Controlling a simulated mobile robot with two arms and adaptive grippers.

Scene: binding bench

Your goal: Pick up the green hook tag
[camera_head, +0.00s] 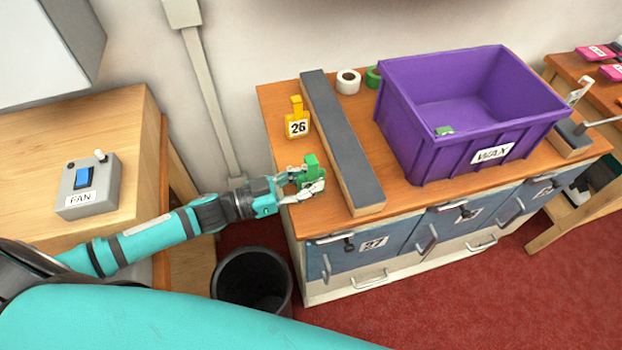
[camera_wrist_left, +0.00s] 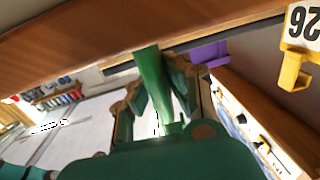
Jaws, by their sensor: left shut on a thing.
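The green hook tag (camera_head: 311,171) is at the front left of the wooden bench top, between the fingers of my left gripper (camera_head: 302,184). The gripper is shut on it. In the left wrist view the green tag (camera_wrist_left: 152,82) stands between the two fingers of my left gripper (camera_wrist_left: 160,105). The fingers hide part of the tag, and I cannot tell whether it touches the bench. My right gripper is not in view.
A yellow tag (camera_head: 298,122) marked 26 stands behind the green one. A long dark-topped block (camera_head: 342,140) lies just to the right. A purple WAX bin (camera_head: 440,157) fills the bench's middle. A dark waste bin (camera_head: 252,281) stands on the floor below.

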